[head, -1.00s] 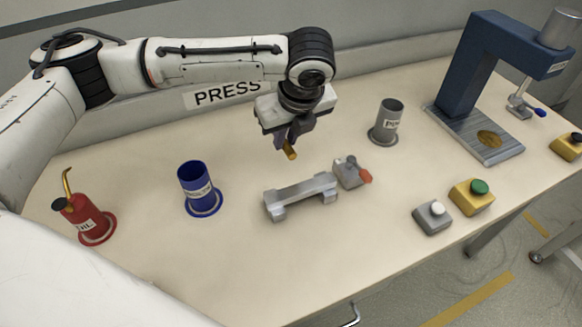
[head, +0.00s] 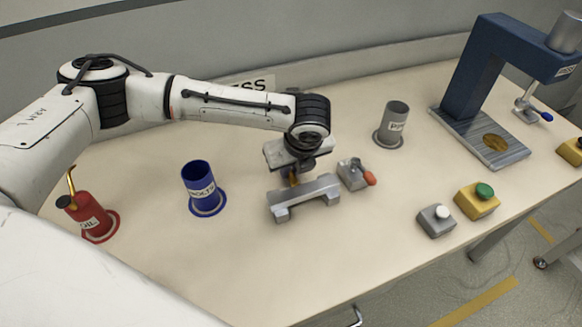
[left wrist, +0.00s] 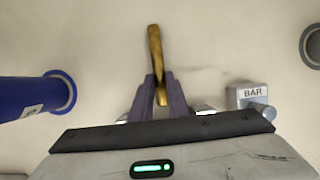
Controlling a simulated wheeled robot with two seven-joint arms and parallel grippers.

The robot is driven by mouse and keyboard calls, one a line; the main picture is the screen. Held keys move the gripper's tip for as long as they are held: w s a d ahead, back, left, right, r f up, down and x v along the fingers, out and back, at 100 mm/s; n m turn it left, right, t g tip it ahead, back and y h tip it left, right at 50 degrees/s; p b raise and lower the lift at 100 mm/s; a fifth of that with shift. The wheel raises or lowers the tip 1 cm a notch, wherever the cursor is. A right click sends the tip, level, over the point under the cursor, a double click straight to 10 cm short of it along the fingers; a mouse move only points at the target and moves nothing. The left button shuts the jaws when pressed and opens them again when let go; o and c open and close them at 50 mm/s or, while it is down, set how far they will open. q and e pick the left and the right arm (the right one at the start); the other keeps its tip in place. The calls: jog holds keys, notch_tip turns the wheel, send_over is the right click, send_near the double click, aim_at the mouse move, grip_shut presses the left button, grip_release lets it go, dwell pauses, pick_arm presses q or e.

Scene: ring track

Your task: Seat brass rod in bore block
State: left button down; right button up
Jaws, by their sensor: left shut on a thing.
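My left gripper (head: 292,180) points down and is shut on the brass rod (head: 294,183), just behind the long grey metal block (head: 305,196) in the head view. The left wrist view shows the rod (left wrist: 155,52) sticking out beyond the closed fingers (left wrist: 160,90), slightly tilted. The rod's lower end is hidden behind the long block in the head view. A small grey block with an orange-tipped lever (head: 353,176) stands to the right. Its label reads BAR in the wrist view (left wrist: 251,98). I cannot tell which block has the bore. My right gripper is not in view.
A blue cup (head: 202,190) and a red oil can (head: 90,215) stand to the left. A grey cup (head: 394,124) stands behind right, before a blue press (head: 465,75). Button boxes (head: 477,200) (head: 436,220) sit front right. The table front is clear.

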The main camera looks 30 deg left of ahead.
pick_arm(q)
jog(key=shift+f, duration=0.1)
jog(key=c, duration=1.7)
grip_release()
